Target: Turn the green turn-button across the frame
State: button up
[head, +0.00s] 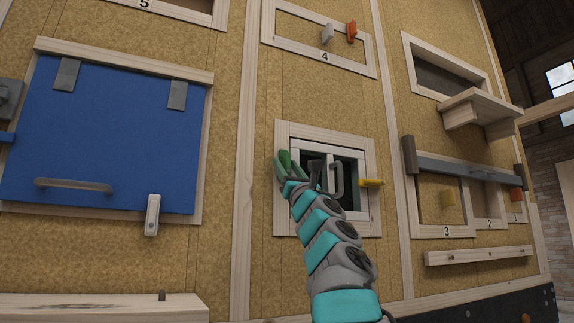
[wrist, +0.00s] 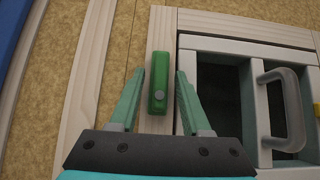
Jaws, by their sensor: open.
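The green turn-button (wrist: 160,82) stands upright, its length along the left post of the wooden frame (wrist: 160,20), with a grey pivot screw near its lower end. My gripper (wrist: 160,72) is open, with one green finger on each side of the button. A narrow gap shows on both sides, and I cannot tell how deep the fingertips reach. In the head view my gripper (head: 287,166) is at the frame's left post and largely hides the button. The white window sash (wrist: 251,125) with its grey handle (wrist: 290,105) sits inside the frame, right of the button.
A yellow turn-button (head: 371,183) points sideways on the frame's right post. A blue door (head: 105,130) with a white latch (head: 152,215) is at left. A shelf (head: 482,107) and a grey bar (head: 465,168) stick out at right. The panel below the frame is bare.

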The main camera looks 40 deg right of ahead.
grip_shut()
dwell(0.3)
